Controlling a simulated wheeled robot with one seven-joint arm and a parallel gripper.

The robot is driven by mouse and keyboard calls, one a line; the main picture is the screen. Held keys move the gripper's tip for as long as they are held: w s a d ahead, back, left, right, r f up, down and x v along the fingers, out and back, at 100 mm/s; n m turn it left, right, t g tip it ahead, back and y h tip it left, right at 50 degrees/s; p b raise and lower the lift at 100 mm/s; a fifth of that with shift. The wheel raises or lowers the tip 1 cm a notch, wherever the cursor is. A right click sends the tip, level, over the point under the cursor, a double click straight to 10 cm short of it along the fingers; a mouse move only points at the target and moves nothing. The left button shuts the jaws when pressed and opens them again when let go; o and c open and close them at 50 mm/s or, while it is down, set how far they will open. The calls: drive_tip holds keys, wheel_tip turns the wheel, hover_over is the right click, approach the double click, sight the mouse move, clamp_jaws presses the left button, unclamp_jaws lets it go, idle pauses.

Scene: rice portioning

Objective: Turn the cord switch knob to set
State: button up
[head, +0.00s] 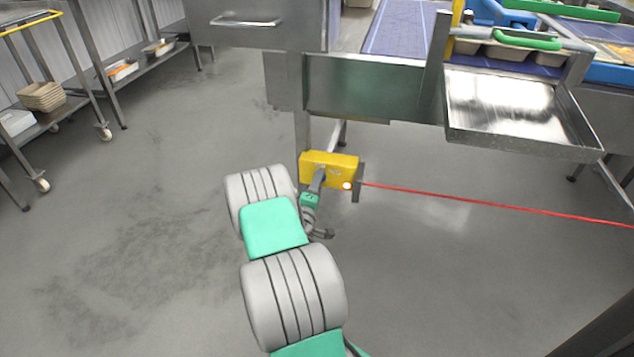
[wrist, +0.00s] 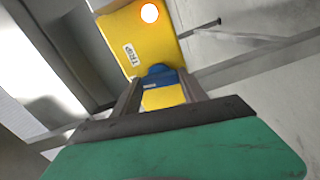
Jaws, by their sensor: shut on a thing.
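The cord switch is a yellow box (head: 338,168) mounted below the steel machine frame in the head view, with a lit round lamp at its lower right. It fills the upper middle of the wrist view (wrist: 137,38), with a glowing lamp and a small label. My gripper (wrist: 160,86) reaches its face, with its two fingers on either side of the blue knob (wrist: 160,71). It is shut on the knob. The fingers hide the knob's sides, and its pointer position cannot be read. In the head view my gripper (head: 318,180) covers the knob.
A red cord (head: 490,206) runs taut from the switch to the right. A steel tray (head: 520,110) juts out above it. Wheeled racks (head: 75,100) stand at the left. The grey floor between is clear.

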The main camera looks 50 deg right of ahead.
drive_tip(key=shift+n, duration=0.9)
drive_tip(key=shift+p, duration=0.3)
drive_tip(key=o, duration=1.4)
drive_tip(key=shift+c, duration=0.2)
drive_tip(key=shift+a, duration=0.15)
drive_tip(key=v, duration=0.7)
drive_tip(key=shift+s+a, duration=0.2)
drive_tip(key=shift+a, duration=0.05)
